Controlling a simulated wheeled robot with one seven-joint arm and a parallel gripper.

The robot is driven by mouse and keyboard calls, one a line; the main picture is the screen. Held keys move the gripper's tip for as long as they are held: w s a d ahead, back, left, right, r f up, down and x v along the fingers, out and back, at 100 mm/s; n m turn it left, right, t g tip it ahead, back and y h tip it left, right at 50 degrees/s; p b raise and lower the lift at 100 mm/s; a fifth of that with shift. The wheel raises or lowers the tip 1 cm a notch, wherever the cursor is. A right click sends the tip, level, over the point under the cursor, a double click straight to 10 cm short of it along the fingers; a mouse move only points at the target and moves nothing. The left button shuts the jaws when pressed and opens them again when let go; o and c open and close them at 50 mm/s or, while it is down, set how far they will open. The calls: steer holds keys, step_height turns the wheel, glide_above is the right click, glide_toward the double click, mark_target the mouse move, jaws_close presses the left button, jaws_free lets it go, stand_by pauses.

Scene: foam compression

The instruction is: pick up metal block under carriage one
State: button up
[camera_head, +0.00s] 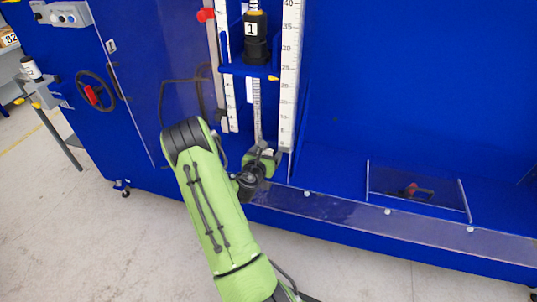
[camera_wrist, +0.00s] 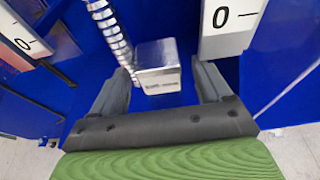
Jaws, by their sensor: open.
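The metal block (camera_wrist: 158,68) is a silver cube with small dark lettering on its front face. In the wrist view it sits on the blue surface between and beyond the fingers of my gripper (camera_wrist: 165,85). My gripper is open, one finger on each side of the block, with no clear contact seen. In the head view my gripper (camera_head: 268,155) is low below carriage one (camera_head: 257,38), a black unit labelled 1 on a blue bracket. The block is hidden behind my gripper there.
A ribbed metal rod (camera_wrist: 110,32) rises just left of the block. White scale rulers (camera_head: 288,80) stand close on both sides. A clear-walled box (camera_head: 415,190) holding a dark and red item is on the ledge (camera_head: 345,208) to the right.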

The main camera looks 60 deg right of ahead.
mark_target(267, 153)
steer(key=x, duration=0.3)
steer(key=shift+a, duration=0.1)
steer(key=shift+c, duration=0.5)
jaws_close()
steer(key=shift+r, duration=0.15)
